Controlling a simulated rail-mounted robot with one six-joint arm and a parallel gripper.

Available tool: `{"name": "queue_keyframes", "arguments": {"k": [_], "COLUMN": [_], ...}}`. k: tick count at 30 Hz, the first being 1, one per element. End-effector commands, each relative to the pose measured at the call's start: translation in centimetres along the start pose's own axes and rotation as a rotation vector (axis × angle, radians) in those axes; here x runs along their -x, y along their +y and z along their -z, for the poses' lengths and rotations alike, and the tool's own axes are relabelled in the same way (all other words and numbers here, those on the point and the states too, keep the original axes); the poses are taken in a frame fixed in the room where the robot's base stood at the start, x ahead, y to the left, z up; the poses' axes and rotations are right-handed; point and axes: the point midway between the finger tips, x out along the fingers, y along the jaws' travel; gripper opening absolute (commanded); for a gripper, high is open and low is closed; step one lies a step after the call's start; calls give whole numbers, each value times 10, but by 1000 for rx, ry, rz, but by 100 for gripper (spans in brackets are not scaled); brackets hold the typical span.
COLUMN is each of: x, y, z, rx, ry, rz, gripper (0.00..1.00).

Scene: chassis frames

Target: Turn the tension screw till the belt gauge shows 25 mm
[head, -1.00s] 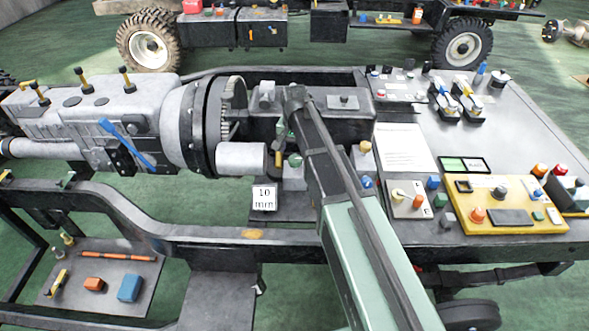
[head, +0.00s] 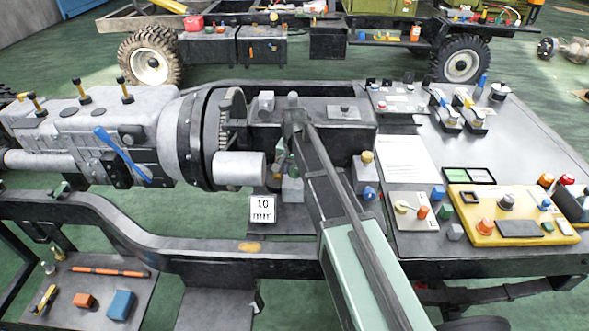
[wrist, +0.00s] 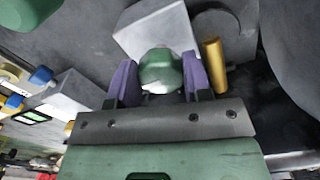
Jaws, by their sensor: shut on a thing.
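The belt gauge (head: 262,209) is a white plate reading "10 mm" in the head view, in front of the engine's grey cylinder. In the wrist view, my gripper (wrist: 160,76) has its two purple fingers on either side of a green knob (wrist: 160,66) and is shut on it. The knob looks like the head of the tension screw; it stands before a pale grey block (wrist: 153,30). In the head view my arm largely hides the gripper and the knob.
A brass-coloured pin (wrist: 213,64) stands close to the right finger. The large grey cylinder (head: 238,169) lies left of my arm. A yellow panel (head: 515,215) and other small parts lie on the bench at right. A lower tray (head: 60,310) holds loose parts.

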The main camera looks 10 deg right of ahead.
Motion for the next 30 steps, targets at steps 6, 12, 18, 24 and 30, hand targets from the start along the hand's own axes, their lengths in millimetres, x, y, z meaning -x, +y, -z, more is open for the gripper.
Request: {"name": "queue_keyframes", "arguments": {"k": [6, 12, 18, 24, 30], "x": [0, 0, 0, 0, 0], "y": [0, 1, 2, 2, 3], "z": [0, 0, 0, 0, 1], "rx": [50, 165, 336, 527, 717], "ry": [0, 0, 0, 0, 0], "rz": [0, 0, 0, 0, 0], "gripper": [22, 22, 22, 22, 22]}}
